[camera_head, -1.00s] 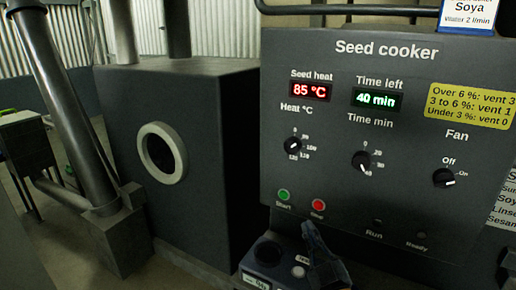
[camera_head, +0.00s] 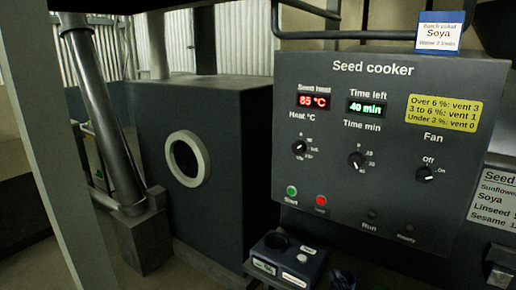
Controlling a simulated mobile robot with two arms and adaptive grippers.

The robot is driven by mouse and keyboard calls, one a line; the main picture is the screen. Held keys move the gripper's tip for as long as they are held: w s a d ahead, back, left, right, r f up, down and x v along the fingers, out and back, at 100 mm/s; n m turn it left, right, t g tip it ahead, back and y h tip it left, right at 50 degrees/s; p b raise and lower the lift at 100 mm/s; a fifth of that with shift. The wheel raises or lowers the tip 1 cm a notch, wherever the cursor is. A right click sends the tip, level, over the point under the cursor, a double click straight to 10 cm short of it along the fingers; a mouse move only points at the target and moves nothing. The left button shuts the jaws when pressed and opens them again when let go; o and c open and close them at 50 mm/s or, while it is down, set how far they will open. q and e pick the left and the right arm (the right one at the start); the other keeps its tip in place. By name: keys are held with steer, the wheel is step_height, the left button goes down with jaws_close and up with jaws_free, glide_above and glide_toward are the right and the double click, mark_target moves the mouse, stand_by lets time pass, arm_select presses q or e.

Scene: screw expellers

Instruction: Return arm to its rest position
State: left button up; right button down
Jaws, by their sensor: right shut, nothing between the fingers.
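My right gripper (camera_head: 342,279) shows only as a small dark shape at the bottom edge, below the seed cooker panel. It is shut and empty, and most of it is cut off by the frame. It is beside a small dark meter box (camera_head: 286,262) and apart from the panel. The seed cooker panel (camera_head: 330,110) reads 85 °C and 40 min. It has heat, time and fan knobs, a green start button (camera_head: 292,190) and a red button (camera_head: 321,200). My left gripper is not in view.
A large dark box with a round pale-rimmed port (camera_head: 204,160) stands left of the panel. A slanted metal pipe (camera_head: 100,115) and a pale post (camera_head: 55,150) are farther left. A Soya card (camera_head: 438,44) stands on the panel's top. A seed list (camera_head: 492,195) hangs at right.

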steer(key=s+d+f+m+g, duration=0.1)
steer(key=s+f+g, duration=0.45)
steer(key=s, duration=0.45)
steer(key=s+d+f+m+g+h, duration=0.1)
steer(key=s+f+g, duration=0.4)
steer(key=s+f, duration=0.3)
steer(key=s+d+f+m+g, duration=0.15)
steer(key=s+f+g, duration=0.35)
steer(key=s, duration=0.6)
step_height(320, 180, down, 24)
steer(key=s+a, duration=0.1)
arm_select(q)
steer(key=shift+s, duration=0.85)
arm_select(e)
steer(key=s+d+f+g, duration=0.2)
steer(key=s+d+f, duration=0.1)
steer(key=s+f, duration=1.4)
steer(key=shift+s+f+h, duration=0.2)
steer(key=shift+f+h, duration=0.1)
steer(key=shift+f, duration=0.05)
steer(key=shift+s, duration=0.1)
